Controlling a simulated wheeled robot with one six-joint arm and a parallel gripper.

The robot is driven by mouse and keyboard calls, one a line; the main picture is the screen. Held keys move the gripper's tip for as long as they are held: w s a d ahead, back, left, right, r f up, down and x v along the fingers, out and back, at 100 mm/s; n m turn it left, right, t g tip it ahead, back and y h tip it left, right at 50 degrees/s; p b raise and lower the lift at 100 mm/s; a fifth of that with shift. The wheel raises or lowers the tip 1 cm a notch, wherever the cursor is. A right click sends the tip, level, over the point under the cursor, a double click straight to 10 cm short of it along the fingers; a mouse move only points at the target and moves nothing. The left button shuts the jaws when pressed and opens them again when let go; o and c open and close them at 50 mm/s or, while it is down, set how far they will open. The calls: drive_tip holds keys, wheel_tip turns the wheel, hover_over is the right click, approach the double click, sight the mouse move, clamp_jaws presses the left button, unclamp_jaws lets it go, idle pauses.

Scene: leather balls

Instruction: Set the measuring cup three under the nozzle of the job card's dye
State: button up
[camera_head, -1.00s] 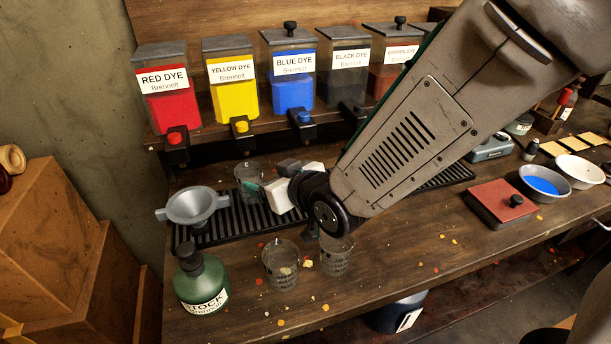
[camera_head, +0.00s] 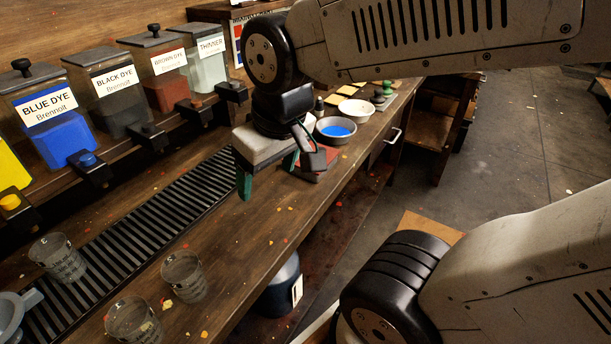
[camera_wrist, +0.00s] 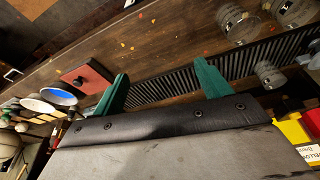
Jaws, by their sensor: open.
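Three clear measuring cups show in the head view. I cannot read which is three. Dye dispensers with nozzles stand along the back: yellow (camera_head: 8,165), blue (camera_head: 58,138), black (camera_head: 118,108), brown (camera_head: 165,92). A partly hidden sheet (camera_head: 238,38) hangs behind my arm; its text is unreadable. My gripper (camera_head: 268,178) is open and empty above the bench, right of the cups. Its green fingers (camera_wrist: 162,70) show in the wrist view.
A thinner dispenser (camera_head: 205,70) stands beyond the brown one. A red lidded block (camera_wrist: 88,77) and a bowl of blue (camera_head: 336,130) lie beyond my gripper. A grey funnel (camera_head: 12,312) is at the lower left. The bench between cups and gripper is mostly clear.

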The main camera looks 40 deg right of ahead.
drive_tip(key=s+d+r+m+g, duration=0.1)
drive_tip(key=s+d+g, duration=0.1)
drive_tip(key=s, duration=0.5)
drive_tip(key=shift+d+r, duration=0.25)
drive_tip(key=shift+r, duration=0.05)
